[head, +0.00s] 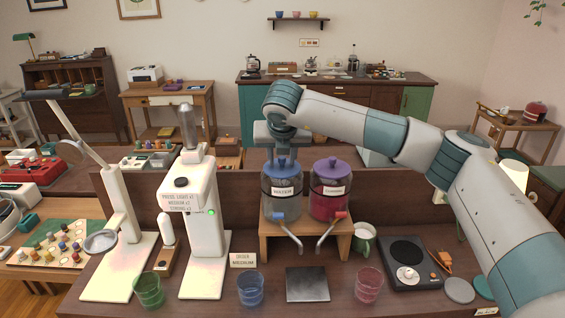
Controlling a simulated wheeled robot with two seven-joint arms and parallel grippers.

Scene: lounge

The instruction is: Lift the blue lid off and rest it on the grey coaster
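The blue lid (281,167) sits on top of the left clear dispenser jar (282,190), which has a white label. My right gripper (282,150) comes down from above onto the lid's top, and its fingers hide the middle of the lid. Whether they are open or shut on a knob is not clear. The lid looks level and on the jar's rim. The grey coaster (459,291) lies bare on the counter at the lower right, beside my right arm. My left gripper is not in view.
A red jar (329,191) with a purple lid (331,166) stands close on the right, on the same wooden stand (305,245). A green mug (363,241), a black hot plate (408,262) and a teal coaster (486,287) are near the grey coaster. Glass tumblers (369,286) line the front.

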